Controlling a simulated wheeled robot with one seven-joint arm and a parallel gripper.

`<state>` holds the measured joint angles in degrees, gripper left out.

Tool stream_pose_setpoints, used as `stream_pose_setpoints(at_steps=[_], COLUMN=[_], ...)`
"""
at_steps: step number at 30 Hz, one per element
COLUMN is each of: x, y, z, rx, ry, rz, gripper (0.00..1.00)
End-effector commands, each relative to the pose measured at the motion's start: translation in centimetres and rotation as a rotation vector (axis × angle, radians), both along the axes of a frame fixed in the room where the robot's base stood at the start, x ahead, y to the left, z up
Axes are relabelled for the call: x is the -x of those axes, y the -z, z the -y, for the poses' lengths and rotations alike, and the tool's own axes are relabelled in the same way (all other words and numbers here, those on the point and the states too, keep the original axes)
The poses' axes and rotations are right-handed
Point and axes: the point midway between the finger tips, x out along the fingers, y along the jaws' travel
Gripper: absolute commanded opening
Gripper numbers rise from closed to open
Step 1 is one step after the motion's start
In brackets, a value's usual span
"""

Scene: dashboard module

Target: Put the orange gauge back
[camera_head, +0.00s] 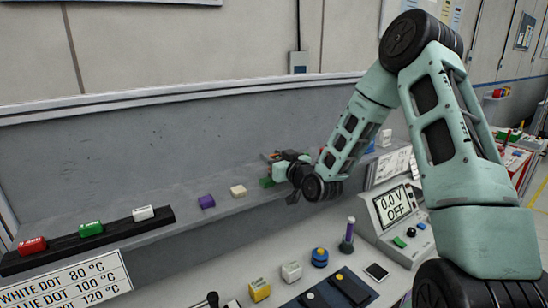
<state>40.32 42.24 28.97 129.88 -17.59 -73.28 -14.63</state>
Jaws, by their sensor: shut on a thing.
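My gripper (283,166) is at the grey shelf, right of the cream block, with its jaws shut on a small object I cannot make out. A little red shows at the gripper's top left; I cannot tell whether it belongs to the gripper or the held object. A green block (266,182) shows just below and left of the jaws, partly covered; I cannot tell whether they touch. I cannot clearly identify an orange gauge; it may be hidden by the gripper.
A purple block (206,201) and a cream block (238,190) sit on the shelf. A black rack (60,251) holds red, green and white blocks. Below are a yellow block (260,290), a blue round piece (319,257), a purple-topped post (348,232) and a meter (394,206) reading 0.0 V OFF.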

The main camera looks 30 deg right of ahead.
Motion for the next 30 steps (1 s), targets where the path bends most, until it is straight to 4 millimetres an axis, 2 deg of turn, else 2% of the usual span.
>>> stream_pose_setpoints(at_steps=[3, 4, 5, 17, 30], x=[0.0, 0.0, 0.0, 0.2, 7.5], y=[0.3, 0.3, 0.2, -0.1, 0.3], z=[0.0, 0.0, 0.0, 0.0, 0.0], rx=[0.000, 0.000, -0.001, 0.000, 0.002], ry=[0.000, 0.000, 0.000, 0.000, 0.002], rz=[0.001, 0.000, 0.000, -0.001, 0.000], gripper=[0.09, 0.41, 0.47, 0.47, 0.47])
